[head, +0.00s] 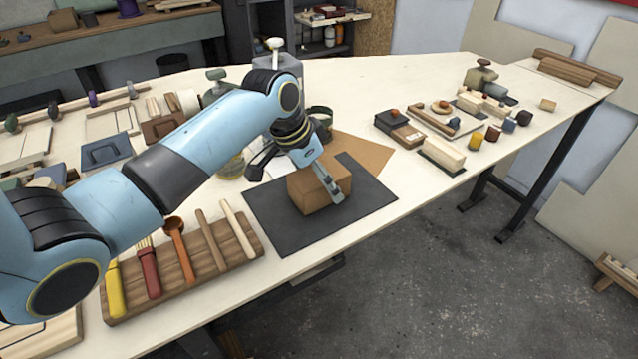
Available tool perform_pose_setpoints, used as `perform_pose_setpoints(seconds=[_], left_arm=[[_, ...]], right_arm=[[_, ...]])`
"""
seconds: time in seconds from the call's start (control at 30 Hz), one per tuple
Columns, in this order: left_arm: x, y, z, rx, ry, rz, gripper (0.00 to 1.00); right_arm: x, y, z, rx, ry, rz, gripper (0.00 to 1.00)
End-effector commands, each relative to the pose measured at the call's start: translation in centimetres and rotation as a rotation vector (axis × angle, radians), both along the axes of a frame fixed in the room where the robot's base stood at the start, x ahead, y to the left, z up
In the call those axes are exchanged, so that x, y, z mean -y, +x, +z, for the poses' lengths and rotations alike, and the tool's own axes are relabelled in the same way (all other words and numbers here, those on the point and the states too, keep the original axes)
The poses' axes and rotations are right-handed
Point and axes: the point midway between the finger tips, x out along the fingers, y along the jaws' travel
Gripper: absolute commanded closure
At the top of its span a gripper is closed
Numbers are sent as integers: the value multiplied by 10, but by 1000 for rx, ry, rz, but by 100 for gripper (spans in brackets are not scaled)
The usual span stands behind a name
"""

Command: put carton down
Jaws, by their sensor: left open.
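A small brown carton (311,198) sits on a dark grey mat (273,228) near the front edge of the table. My left gripper (298,181) is over the carton with its jaws open. One grey finger reaches down along the carton's right side, and a dark finger part stands off to the left. I cannot tell whether the finger touches the carton. Part of the carton's top is hidden by the gripper. My right gripper is not in view.
A wooden rack with several brushes and spoons (250,232) lies left of the mat. A flat brown sheet (372,152) lies behind it. The table's front edge is close to the mat.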

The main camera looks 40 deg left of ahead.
Motion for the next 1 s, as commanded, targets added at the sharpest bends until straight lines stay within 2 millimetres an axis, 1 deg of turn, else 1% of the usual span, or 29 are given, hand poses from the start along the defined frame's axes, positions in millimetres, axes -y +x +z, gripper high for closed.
perform_pose_setpoints(seconds=[0.1, 0.27, 0.73, 0.77, 1.0], left_arm=[[0, 0, 0, -1, 0, 0, 6], [0, -1, -2, -2, 0, 1, 6], [0, 0, -5, -1, 0, 1, 6], [0, 0, -5, -1, 0, 1, 7], [0, 0, -5, -1, 0, 1, 38]], right_arm=[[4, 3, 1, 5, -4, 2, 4], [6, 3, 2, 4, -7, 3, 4], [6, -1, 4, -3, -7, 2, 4], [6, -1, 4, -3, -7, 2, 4], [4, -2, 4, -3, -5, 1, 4]])
